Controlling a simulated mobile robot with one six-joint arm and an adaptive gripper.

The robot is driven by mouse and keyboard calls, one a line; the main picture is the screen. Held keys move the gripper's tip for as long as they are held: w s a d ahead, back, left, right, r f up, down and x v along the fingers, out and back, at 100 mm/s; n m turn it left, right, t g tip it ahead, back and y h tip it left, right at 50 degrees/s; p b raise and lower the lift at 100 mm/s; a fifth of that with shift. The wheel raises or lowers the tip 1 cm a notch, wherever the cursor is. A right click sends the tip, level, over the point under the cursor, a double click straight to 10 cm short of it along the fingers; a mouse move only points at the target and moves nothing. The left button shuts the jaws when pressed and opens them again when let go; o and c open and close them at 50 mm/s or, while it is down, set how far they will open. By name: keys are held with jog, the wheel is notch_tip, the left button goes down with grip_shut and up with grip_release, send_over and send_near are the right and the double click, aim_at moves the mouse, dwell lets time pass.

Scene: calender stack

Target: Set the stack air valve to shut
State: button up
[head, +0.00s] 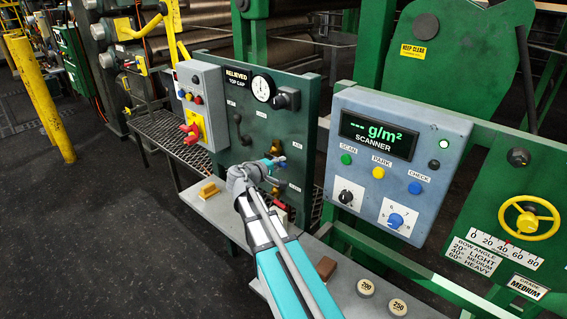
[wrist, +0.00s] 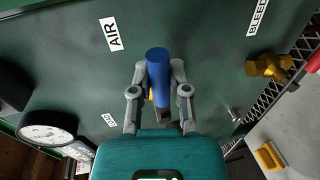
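The stack air valve's blue handle (wrist: 158,68) is in the middle of the wrist view, on a dark green panel beside the AIR label (wrist: 111,34). My gripper (wrist: 159,72) has one finger on each side of the handle, close against it, and looks shut on it. In the head view my gripper (head: 272,166) is at the lower right of the green panel (head: 238,105), and only a bit of blue shows beyond the fingers. A small label (wrist: 109,120) near the handle is too small to read. The valve body is mostly hidden by handle and fingers.
A brass fitting (wrist: 268,67) near the BLEED label (wrist: 257,16) and a gauge (wrist: 47,133) flank the valve. The scanner box (head: 397,165) stands right of my arm, and a grey box with a red switch (head: 190,133) stands left. A grey shelf (head: 222,208) runs below.

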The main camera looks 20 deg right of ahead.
jog(key=o, duration=0.4)
jog(key=shift+w+f, duration=0.1)
jog(key=shift+w, duration=0.15)
jog(key=shift+o, duration=0.4)
jog(key=shift+s, duration=0.1)
jog(key=shift+s, duration=0.15)
